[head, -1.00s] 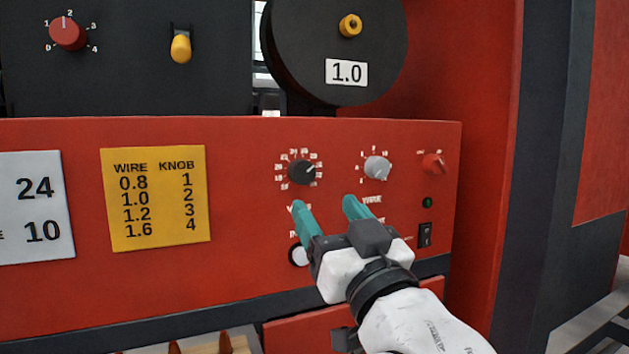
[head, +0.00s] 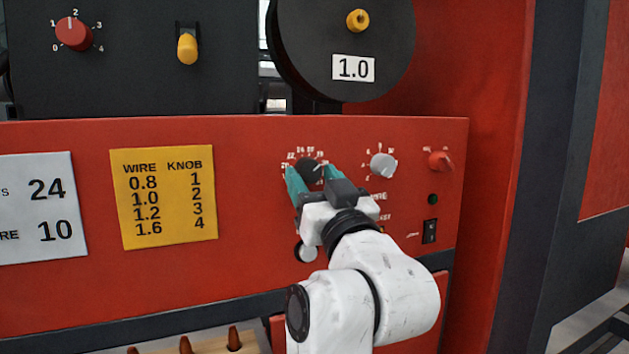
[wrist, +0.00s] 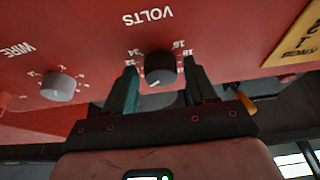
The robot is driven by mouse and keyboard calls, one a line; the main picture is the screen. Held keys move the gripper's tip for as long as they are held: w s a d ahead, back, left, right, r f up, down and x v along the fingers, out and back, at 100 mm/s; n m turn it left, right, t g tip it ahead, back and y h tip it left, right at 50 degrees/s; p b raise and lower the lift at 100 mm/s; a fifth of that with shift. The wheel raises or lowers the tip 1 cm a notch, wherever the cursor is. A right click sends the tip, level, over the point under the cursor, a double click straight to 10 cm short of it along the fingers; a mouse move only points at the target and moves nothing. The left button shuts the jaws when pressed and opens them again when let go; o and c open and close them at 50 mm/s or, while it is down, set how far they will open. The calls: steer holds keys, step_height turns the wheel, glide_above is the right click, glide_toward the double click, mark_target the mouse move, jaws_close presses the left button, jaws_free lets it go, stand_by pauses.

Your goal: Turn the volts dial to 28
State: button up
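The volts dial (head: 309,168) is a dark round knob on the red panel, ringed by white numbers and partly hidden by my gripper in the head view. In the wrist view the dial (wrist: 159,66) sits under the upside-down word VOLTS, with a white pointer mark at its lower left. Numbers such as 16, 18, 32 and 34 show around it; the exact reading cannot be told. My gripper (head: 306,174) has its teal fingers on either side of the dial. In the wrist view my gripper (wrist: 160,72) looks open, with a narrow gap on each side of the knob.
A grey wire knob (head: 382,165) and a red knob (head: 440,161) are to the right. A dark lamp (head: 433,200) and black switch (head: 430,231) sit below them. A yellow wire chart (head: 165,235) and a white placard reading 24 and 10 (head: 30,250) are left.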

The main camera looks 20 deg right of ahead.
steer(key=c, duration=0.8)
steer(key=shift+d+n+y+p, duration=0.15)
steer(key=shift+n+y+p, duration=0.25)
steer(key=shift+n, duration=0.4)
steer(key=shift+c, duration=0.2)
steer(key=shift+n, duration=0.3)
steer(key=o, duration=1.1)
steer(key=shift+c, duration=0.2)
steer(key=b+v, duration=0.2)
steer(key=v, duration=0.8)
steer(key=shift+s+f, duration=0.2)
steer(key=shift+s, duration=0.15)
